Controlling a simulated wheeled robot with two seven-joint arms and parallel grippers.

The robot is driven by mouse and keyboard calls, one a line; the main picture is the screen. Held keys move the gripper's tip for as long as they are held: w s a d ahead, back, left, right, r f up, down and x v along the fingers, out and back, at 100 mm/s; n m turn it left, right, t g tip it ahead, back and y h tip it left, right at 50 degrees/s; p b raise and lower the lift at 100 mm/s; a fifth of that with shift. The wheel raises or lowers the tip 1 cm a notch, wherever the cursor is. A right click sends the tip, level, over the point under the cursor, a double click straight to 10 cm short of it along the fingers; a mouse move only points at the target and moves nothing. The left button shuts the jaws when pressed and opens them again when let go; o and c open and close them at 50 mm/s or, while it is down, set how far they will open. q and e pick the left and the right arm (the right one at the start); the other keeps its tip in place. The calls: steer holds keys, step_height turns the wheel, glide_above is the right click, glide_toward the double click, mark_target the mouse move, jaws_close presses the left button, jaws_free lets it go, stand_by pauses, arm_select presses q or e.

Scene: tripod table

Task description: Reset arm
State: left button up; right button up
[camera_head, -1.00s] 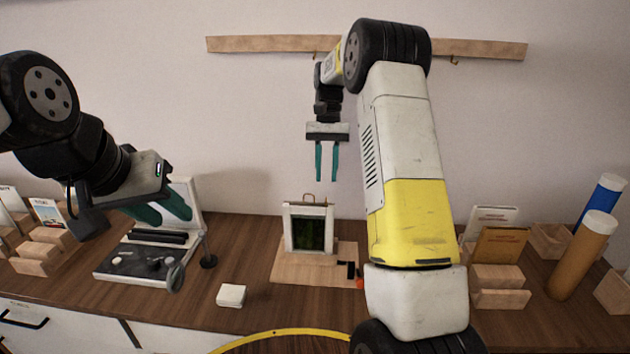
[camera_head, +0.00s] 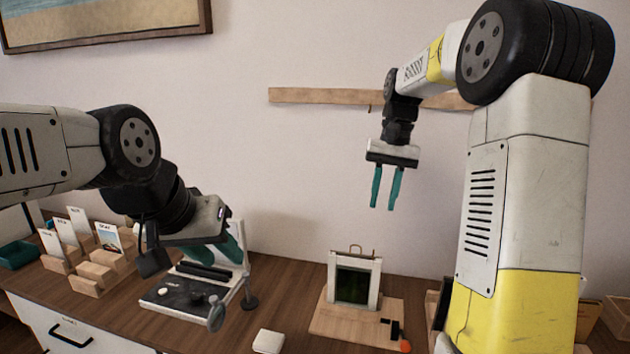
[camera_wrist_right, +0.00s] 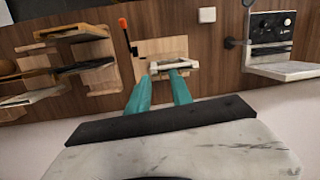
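My right gripper (camera_head: 386,190) hangs fingers-down in front of the wall, above and behind the small white frame (camera_head: 354,281). Its two teal fingers are apart with nothing between them; in the right wrist view the fingers (camera_wrist_right: 159,92) also show a gap, with the frame beyond them. My left gripper (camera_head: 228,250) is at the left, over the black-and-white device (camera_head: 190,292). Its teal fingers overlap in the view and are partly hidden by its body, so their opening is unclear.
The white frame stands on a wooden board (camera_head: 330,321). A white block (camera_head: 268,341) lies near the table's front edge. Wooden card holders (camera_head: 97,272) stand at the left. A wooden rail (camera_head: 310,97) runs along the wall. My right arm hides much of the table's right side.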

steer(key=s+a+n+t, duration=0.2)
steer(key=s+t, duration=0.5)
steer(key=s, duration=1.4)
steer(key=shift+s+a+r+n+y, duration=0.25)
steer(key=shift+s+a+n+y, duration=0.05)
steer(key=shift+s+a, duration=0.1)
